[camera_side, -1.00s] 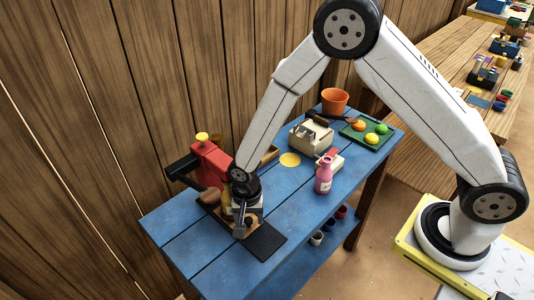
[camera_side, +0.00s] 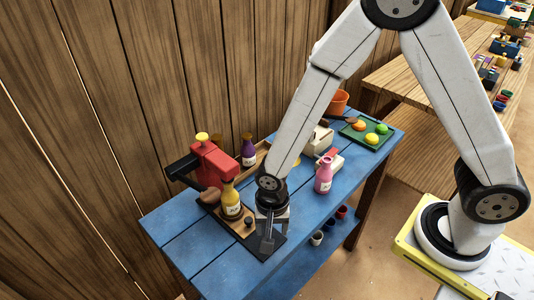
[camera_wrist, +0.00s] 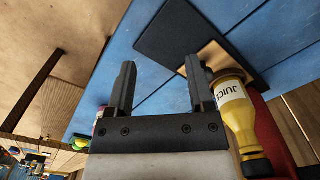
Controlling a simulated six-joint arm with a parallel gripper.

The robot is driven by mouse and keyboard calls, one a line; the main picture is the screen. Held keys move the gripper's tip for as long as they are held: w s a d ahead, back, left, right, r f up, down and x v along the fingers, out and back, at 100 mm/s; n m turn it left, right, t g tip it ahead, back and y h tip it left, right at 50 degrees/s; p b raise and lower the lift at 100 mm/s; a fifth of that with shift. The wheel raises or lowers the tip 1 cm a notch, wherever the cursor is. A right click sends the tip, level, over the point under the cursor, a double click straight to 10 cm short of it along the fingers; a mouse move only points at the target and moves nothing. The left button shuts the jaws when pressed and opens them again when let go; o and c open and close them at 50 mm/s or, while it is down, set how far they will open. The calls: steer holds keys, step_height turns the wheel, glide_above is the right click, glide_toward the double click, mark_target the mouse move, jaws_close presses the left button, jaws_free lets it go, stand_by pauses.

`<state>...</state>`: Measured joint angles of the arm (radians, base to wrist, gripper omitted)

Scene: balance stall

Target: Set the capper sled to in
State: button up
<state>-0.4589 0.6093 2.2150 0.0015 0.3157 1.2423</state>
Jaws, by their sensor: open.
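The red capper (camera_side: 212,165) stands at the left end of the blue table with its black lever (camera_side: 182,167) pointing left. A yellow juice bottle (camera_side: 231,204) stands upright on the wooden sled plate (camera_side: 238,226) at the capper's front; it also shows in the wrist view (camera_wrist: 236,108). A small dark knob (camera_side: 248,222) is near the plate's right end. The sled runs on a black base (camera_side: 262,246), partly bare at its front. My gripper (camera_side: 268,243) is low over the base's right side, to the right of the knob. In the wrist view my gripper (camera_wrist: 160,75) is open and empty.
A purple bottle (camera_side: 248,150) stands behind the capper by a wooden tray. A pink bottle (camera_side: 323,178), a cream box-like device (camera_side: 317,139), a green tray (camera_side: 366,133) with fruit and an orange pot (camera_side: 336,101) are to the right. The table's front left is clear.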

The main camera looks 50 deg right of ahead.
steer(key=shift+s+d+r+n+t, duration=1.2)
steer(key=shift+d+r+n, duration=3.3)
steer(key=shift+d+r, duration=2.4)
steer(key=shift+w+a+r+n+g, duration=0.35)
steer(key=shift+w+a+r+n, duration=0.45)
steer(key=shift+w+a, duration=2.1)
steer(key=shift+w+a+r+n+g, duration=0.3)
steer(key=shift+w+a+r+n, duration=0.45)
steer(key=shift+w, duration=4.15)
steer(key=shift+w+a+r+n+g, duration=0.45)
steer(key=shift+w+a+n, duration=0.6)
steer(key=shift+w+a, duration=1.95)
steer(key=shift+w+a+r+n, duration=0.15)
steer(key=shift+w+n, duration=0.05)
steer(key=shift+w, duration=0.7)
steer(key=shift+w+a+r+n, duration=0.1)
steer(key=shift+w+n, duration=0.1)
steer(key=shift+w, duration=0.7)
